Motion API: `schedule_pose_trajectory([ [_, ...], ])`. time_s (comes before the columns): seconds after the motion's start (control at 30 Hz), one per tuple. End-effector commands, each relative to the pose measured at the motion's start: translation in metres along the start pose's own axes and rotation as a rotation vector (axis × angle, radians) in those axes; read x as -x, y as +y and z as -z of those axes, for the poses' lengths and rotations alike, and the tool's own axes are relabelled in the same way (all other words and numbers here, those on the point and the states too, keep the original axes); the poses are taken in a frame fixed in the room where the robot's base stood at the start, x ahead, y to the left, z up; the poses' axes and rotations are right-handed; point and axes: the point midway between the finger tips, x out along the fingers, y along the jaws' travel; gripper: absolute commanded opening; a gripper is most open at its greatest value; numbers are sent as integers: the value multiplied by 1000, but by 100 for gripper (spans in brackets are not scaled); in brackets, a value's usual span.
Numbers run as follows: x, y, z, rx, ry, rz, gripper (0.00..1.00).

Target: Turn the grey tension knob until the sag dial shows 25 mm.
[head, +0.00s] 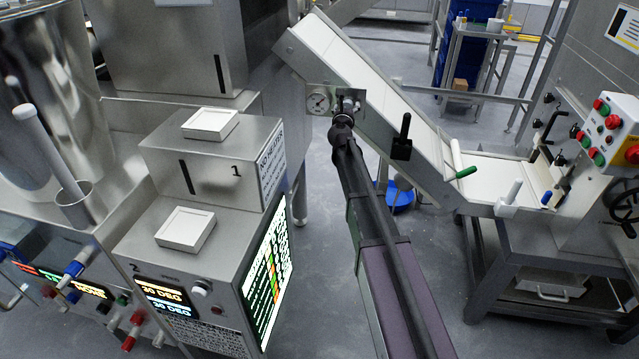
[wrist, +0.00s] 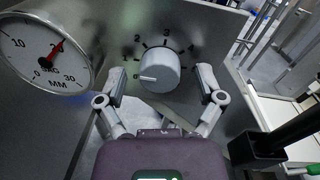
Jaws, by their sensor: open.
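The sag dial (wrist: 45,52) is a round white gauge marked 0 to 30 mm, on a steel panel at the left of the wrist view. Its red needle points up and right, near the 20 mark. In the head view the dial (head: 318,102) is small. The grey tension knob (wrist: 158,70) is right of the dial, with a numbered scale around it. Its white pointer line lies to the left, near 0. My gripper (wrist: 154,88) is open, one finger on each side of the knob, with no clear contact visible. In the head view my gripper (head: 343,118) largely hides the knob.
The panel is on the side of a sloping conveyor (head: 360,75). A black lever (head: 402,140) projects right of my gripper and shows at the lower right of the wrist view. A steel cabinet with a lit screen (head: 266,270) stands at the left.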

Motion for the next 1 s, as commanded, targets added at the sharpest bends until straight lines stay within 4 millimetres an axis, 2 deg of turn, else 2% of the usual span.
schedule_pose_trajectory([
  [0.03, 0, 0, 0, -25, -1, 0, 87],
  [0.1, 15, -1, 0, -24, -1, -1, 87],
  [0.7, 99, -1, 0, -21, -1, 0, 87],
  [1.0, 135, 0, 0, -21, -1, -1, 87],
])
